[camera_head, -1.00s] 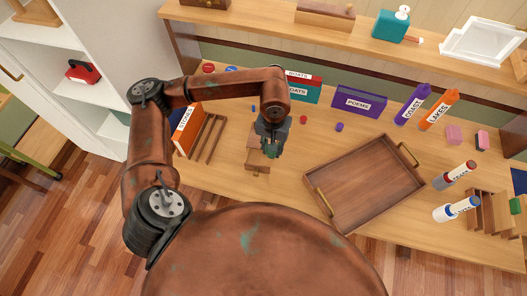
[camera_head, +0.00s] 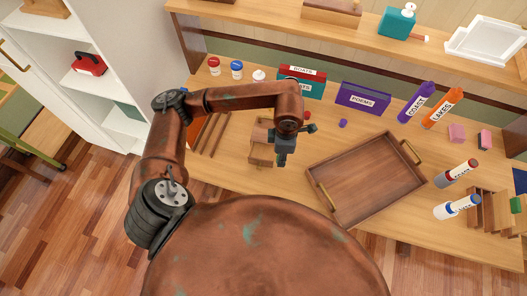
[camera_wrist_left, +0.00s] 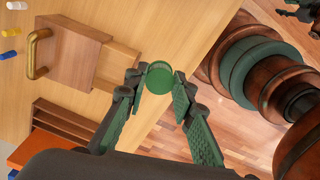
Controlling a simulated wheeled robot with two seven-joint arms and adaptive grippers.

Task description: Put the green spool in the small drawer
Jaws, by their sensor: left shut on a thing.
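My left gripper (camera_wrist_left: 159,88) is shut on the green spool (camera_wrist_left: 159,76), whose round end shows between the fingertips in the left wrist view. In the head view this gripper (camera_head: 303,130) is above the desk, at the right side of a small wooden chest (camera_head: 262,137). The small drawer (camera_head: 259,161) sticks out from the chest's near side, partly hidden by my arm. In the left wrist view the chest (camera_wrist_left: 78,58) has a brass handle and lies left of the spool. A dark gripper-like part, seemingly my right gripper (camera_wrist_left: 298,12), is cut off at the top right.
A wooden tray (camera_head: 346,216) with brass handles lies right of the gripper. A slatted rack (camera_wrist_left: 62,125) lies beside the chest. Boxes, including a purple one (camera_head: 363,97), and bottles stand behind. The desk's front edge is close.

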